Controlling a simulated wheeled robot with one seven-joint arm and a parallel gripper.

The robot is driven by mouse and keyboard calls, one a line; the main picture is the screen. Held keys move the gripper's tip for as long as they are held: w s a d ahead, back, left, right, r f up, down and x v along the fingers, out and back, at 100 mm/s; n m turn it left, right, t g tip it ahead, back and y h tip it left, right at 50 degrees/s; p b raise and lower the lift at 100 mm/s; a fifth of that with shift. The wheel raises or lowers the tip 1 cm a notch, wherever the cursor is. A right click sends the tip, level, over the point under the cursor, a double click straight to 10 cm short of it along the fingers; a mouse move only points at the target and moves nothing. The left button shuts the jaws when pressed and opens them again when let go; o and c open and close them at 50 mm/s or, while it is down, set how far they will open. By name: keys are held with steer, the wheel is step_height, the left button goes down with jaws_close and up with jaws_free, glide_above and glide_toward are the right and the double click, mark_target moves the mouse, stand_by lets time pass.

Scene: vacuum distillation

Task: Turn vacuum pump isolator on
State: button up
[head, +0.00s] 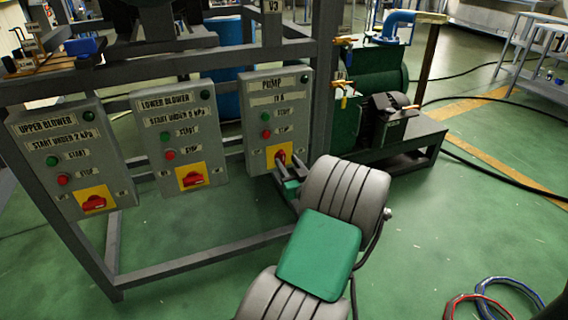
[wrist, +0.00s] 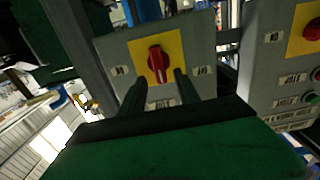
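The vacuum pump isolator is a red rotary knob (head: 280,157) on a yellow plate, low on the grey PUMP panel (head: 264,88). In the wrist view the red knob (wrist: 158,62) appears upright, with a small label on each side of its plate; the labels are too blurred to read surely. My gripper (head: 285,168) is at this panel, in front of the knob. In the wrist view my gripper (wrist: 160,78) has its two fingers apart, one on each side below the knob, with a gap to it. Nothing is held. In the head view the fingers partly cover the knob.
The LOWER BLOWER panel (head: 174,133) and UPPER BLOWER panel (head: 68,153) stand to the left, each with a similar red knob. A grey frame (head: 190,270) carries the panels. The green pump (head: 375,85) is behind to the right. Hoses (head: 490,295) lie on the floor at lower right.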

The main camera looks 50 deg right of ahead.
mark_target(283, 157)
steer(key=shift+x, duration=1.55)
steer(key=shift+c, duration=0.4)
jaws_close()
